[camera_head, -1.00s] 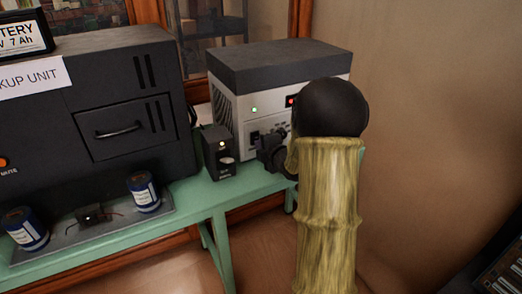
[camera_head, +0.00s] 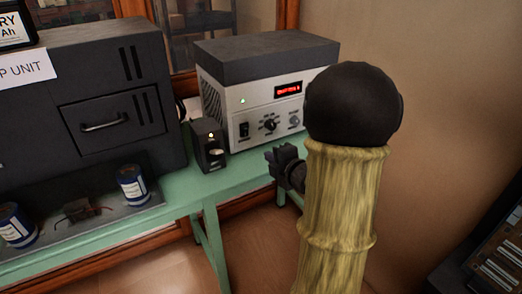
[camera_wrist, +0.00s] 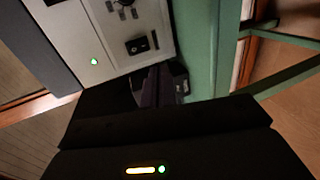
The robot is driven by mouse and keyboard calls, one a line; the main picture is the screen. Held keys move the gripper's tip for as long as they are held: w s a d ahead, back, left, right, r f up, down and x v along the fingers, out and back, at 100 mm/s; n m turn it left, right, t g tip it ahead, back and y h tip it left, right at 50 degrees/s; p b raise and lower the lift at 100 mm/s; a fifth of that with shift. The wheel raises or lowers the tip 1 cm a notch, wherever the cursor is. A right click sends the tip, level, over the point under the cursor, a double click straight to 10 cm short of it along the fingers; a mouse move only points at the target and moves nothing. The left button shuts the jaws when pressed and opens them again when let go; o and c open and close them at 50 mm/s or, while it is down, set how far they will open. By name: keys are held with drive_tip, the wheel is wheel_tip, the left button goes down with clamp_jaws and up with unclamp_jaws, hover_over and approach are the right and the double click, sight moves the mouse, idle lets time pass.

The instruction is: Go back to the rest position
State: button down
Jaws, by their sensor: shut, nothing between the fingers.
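My gripper (camera_head: 280,160) is shut and empty. In the head view it shows as a small dark shape just left of my tan-sleeved arm, over the right end of the green bench. It is in front of and below the grey-white instrument (camera_head: 215,98), apart from its panel as far as I can see. The instrument has a dark top, a lit red display, a green light, a switch and knobs. In the wrist view the dark fingers (camera_wrist: 160,85) point toward the instrument's panel (camera_wrist: 115,45) and the green bench (camera_wrist: 200,50). My arm hides part of the wall behind.
A small black box (camera_head: 209,146) with a lit lamp stands left of the instrument. A large dark cabinet (camera_head: 90,70) fills the left. Blue cylinders (camera_head: 133,185) stand on a tray at its front. A dark rack (camera_head: 497,262) is at the lower right. Floor between is open.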

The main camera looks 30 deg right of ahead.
drive_tip(key=shift+s, duration=0.5)
drive_tip(key=shift+w, duration=0.1)
drive_tip(key=shift+d, duration=0.1)
